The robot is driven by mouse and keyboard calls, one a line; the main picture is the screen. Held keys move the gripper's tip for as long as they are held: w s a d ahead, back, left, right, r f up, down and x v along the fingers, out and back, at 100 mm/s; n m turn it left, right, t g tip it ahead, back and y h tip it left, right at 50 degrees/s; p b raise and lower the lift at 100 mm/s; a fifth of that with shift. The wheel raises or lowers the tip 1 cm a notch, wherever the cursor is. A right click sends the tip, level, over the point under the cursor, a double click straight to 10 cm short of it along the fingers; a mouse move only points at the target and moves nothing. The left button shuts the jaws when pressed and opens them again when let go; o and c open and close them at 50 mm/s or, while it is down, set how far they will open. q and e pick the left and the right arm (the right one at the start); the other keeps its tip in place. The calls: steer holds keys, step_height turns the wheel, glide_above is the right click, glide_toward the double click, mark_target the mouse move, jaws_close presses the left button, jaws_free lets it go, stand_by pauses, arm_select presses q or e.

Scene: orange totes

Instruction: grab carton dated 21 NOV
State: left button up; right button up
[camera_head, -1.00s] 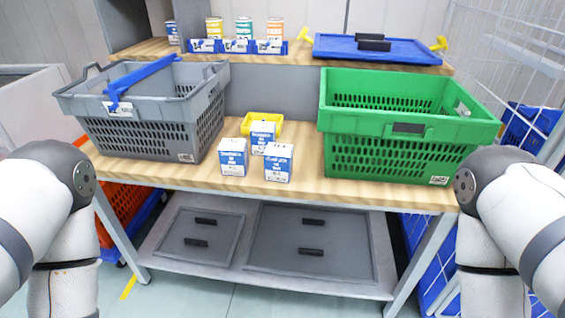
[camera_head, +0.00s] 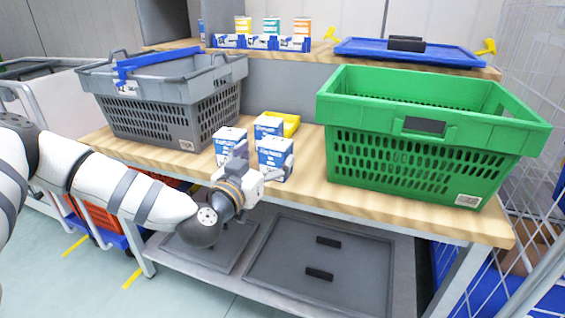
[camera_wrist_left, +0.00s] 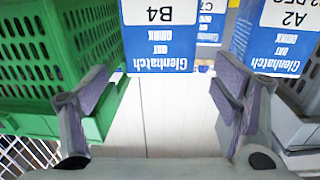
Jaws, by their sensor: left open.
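Three blue-and-white Glenhatch oat drink cartons stand on the wooden bench. The front-right carton (camera_head: 276,158) is marked B4 in the left wrist view (camera_wrist_left: 160,38), where print is upside down; its date is out of frame. The front-left carton (camera_head: 229,143) is marked A2 (camera_wrist_left: 280,40), with a cut-off date seeming to end in DEC. A third carton (camera_head: 268,127) stands behind; its date is unreadable. My left gripper (camera_head: 262,177) is open and empty, just in front of the front pair; in the wrist view its fingers (camera_wrist_left: 163,82) spread before B4. My right gripper is out of view.
A green crate (camera_head: 430,126) stands right of the cartons, a grey basket (camera_head: 165,110) with a blue handle left. The upper shelf holds several cans (camera_head: 272,26) and a blue lid (camera_head: 403,48). Grey lids (camera_head: 320,260) lie below.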

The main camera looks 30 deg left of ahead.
arm_select(q)
steer(key=w, duration=0.2)
steer(key=w+a, duration=0.1)
steer(key=w, duration=0.2)
steer(key=shift+w+b, duration=0.25)
steer(key=shift+b, duration=0.15)
steer(key=c, duration=1.5)
steer(key=shift+r, duration=0.1)
